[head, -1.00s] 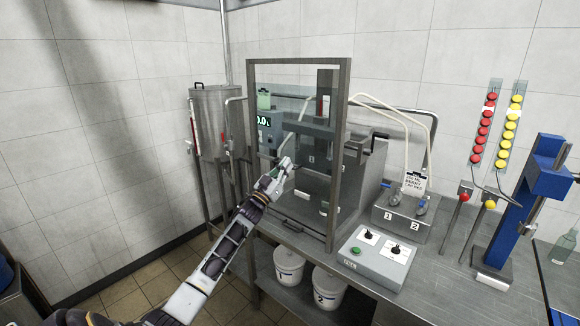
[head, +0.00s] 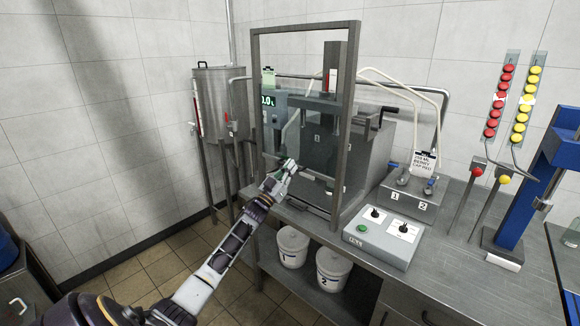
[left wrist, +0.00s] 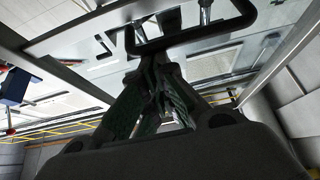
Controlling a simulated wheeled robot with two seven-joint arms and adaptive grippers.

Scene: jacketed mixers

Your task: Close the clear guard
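The clear guard (head: 355,85) is a see-through panel in a grey metal frame. In the head view it stands upright at the front of the mixer (head: 355,150) on the steel bench. My left gripper (head: 291,164) is in front of the panel's lower part. In the left wrist view a black handle bar (left wrist: 195,38) crosses just beyond the fingertips (left wrist: 158,62). The fingers converge and look shut, with nothing seen between the tips. I cannot tell whether they touch the bar. My right gripper is out of view.
A control box (head: 383,240) with a green button and two knobs sits on the bench right of the guard. Two white buckets (head: 333,270) stand on the lower shelf. A steel tank (head: 218,105) is behind at left. A blue stand (head: 530,190) is at right.

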